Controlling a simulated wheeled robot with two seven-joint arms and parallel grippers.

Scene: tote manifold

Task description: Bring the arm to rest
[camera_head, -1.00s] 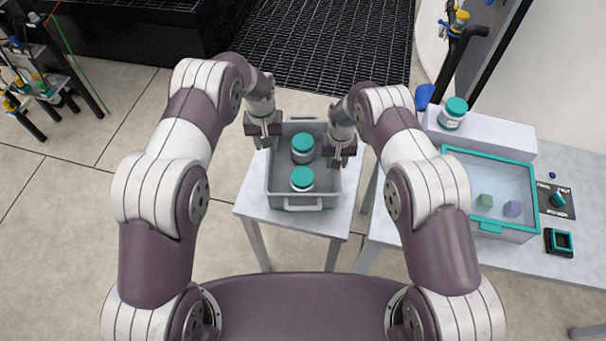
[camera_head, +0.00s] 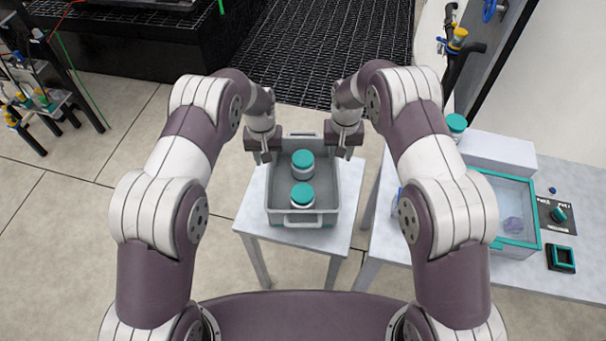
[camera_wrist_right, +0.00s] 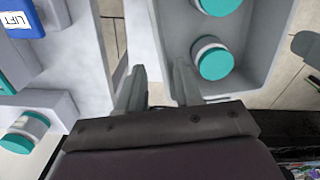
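The grey tote (camera_head: 303,219) stands on a small pale table (camera_head: 250,222). Two white jars with teal lids stand upright in it, a farther jar (camera_head: 302,172) and a nearer jar (camera_head: 302,203). My right gripper (camera_head: 344,154) is at the tote's far right corner. In the right wrist view its two fingers (camera_wrist_right: 158,85) are apart with nothing held, close to the tote wall (camera_wrist_right: 174,40); contact cannot be told. My left gripper (camera_head: 263,157) is at the far left corner of the tote. Its fingers show too small to tell their opening.
The right-hand table (camera_head: 585,285) holds a clear teal-rimmed bin (camera_head: 516,243), a white block (camera_head: 497,152) and another teal-lidded jar (camera_head: 456,123), partly behind my right arm. A blue label marked LIFT (camera_wrist_right: 20,18) shows in the wrist view.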

